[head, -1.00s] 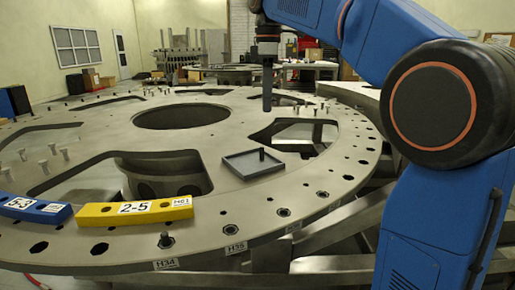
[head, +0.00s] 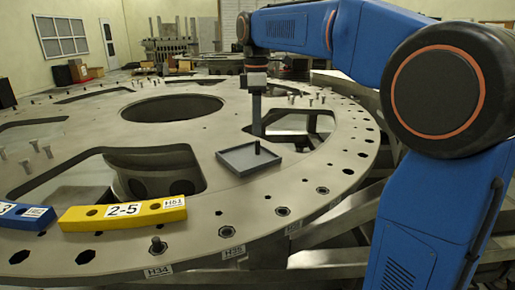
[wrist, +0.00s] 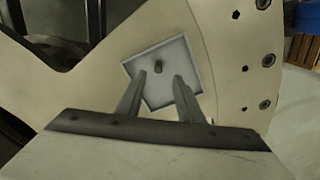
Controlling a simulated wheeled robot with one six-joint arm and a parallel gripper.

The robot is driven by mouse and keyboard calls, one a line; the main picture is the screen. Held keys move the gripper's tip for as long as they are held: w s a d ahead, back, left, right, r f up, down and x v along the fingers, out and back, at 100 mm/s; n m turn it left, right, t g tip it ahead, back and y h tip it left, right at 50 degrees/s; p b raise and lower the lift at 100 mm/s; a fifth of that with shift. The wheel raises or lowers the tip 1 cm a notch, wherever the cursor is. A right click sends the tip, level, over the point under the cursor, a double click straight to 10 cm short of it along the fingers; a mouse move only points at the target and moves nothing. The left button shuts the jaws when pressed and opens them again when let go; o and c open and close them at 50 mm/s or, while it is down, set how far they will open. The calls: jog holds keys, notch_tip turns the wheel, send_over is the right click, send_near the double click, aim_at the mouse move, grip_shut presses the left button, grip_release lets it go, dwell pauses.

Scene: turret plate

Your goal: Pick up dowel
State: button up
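The dowel (head: 257,148) is a short dark peg standing upright in a shallow square grey tray (head: 232,168) on the turret plate. In the wrist view the dowel (wrist: 158,66) shows near the middle of the tray (wrist: 143,57), just beyond my fingertips. My gripper (head: 257,132) hangs down over the tray, close above the dowel in the head view. In the wrist view my gripper (wrist: 161,75) has its two fingers apart with nothing between them. I cannot tell the exact height gap to the dowel.
The round metal turret plate (head: 290,190) has large cutouts and rim holes. A yellow block marked 2-5 (head: 124,213) and a blue block (head: 24,217) lie at its front left. Several bolts (head: 25,160) stand at the left. The plate around the tray is clear.

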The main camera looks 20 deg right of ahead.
aim_at(257, 140)
jog(key=shift+w+d+f, duration=0.1)
jog(key=shift+f, duration=1.55)
jog(key=shift+w+d+f, duration=0.1)
jog(key=shift+f, duration=1.5)
grip_shut()
